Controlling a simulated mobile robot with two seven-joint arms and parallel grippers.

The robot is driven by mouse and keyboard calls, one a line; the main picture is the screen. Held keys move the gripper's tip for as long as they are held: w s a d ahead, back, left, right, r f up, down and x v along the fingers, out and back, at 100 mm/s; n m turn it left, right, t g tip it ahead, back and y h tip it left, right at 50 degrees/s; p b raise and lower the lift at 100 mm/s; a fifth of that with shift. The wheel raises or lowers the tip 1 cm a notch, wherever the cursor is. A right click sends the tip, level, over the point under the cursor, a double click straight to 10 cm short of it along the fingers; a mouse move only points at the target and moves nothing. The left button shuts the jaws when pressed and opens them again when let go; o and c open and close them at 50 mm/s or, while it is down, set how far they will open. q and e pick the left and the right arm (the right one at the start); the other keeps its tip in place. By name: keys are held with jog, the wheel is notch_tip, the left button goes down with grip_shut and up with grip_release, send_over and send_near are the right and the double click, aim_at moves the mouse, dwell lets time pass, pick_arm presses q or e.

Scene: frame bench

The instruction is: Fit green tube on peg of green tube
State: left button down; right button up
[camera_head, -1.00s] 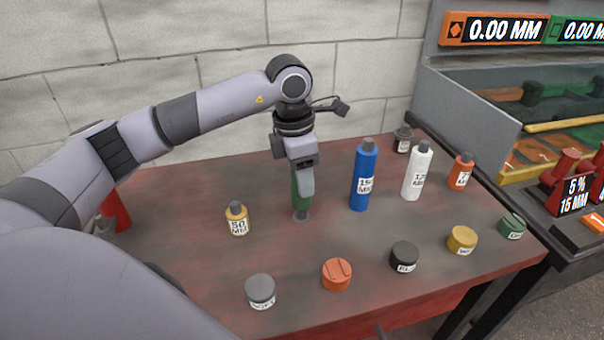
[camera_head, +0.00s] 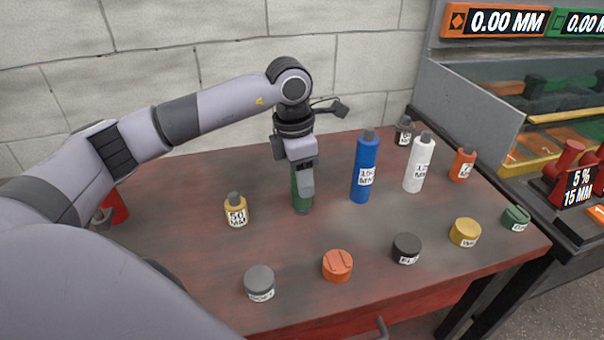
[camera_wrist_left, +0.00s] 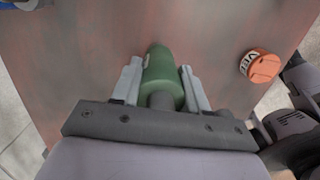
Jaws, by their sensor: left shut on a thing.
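The green tube (camera_head: 300,196) stands upright in the head view, with its lower end at the table top. My left gripper (camera_head: 306,190) comes down over it from above and is shut on it. In the left wrist view the green tube (camera_wrist_left: 160,78) lies between the two fingers of my left gripper (camera_wrist_left: 162,88), with a grey end toward the palm. The peg under the tube is not visible, so I cannot tell how fully the tube sits on it. My right gripper is not in view.
Right of the tube stand a blue tube (camera_head: 364,170), a white tube (camera_head: 419,165) and an orange tube (camera_head: 463,165). A yellow tube (camera_head: 236,212) stands to the left. Grey (camera_head: 259,282), orange (camera_head: 337,265), black (camera_head: 406,248), yellow (camera_head: 465,232) and green (camera_head: 515,217) caps line the front.

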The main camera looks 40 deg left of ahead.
pick_arm(q)
jog(key=shift+f+b, duration=0.35)
jog(key=shift+f, duration=0.2)
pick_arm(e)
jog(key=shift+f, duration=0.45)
pick_arm(q)
jog(key=c, duration=0.5)
grip_release()
jog(key=shift+r, duration=0.55)
jog(key=r, duration=0.5)
jog(key=shift+s+a+r, duration=0.15)
jog(key=shift+s+a, duration=0.05)
jog(key=shift+s+r, duration=0.1)
jog(key=shift+r, duration=0.25)
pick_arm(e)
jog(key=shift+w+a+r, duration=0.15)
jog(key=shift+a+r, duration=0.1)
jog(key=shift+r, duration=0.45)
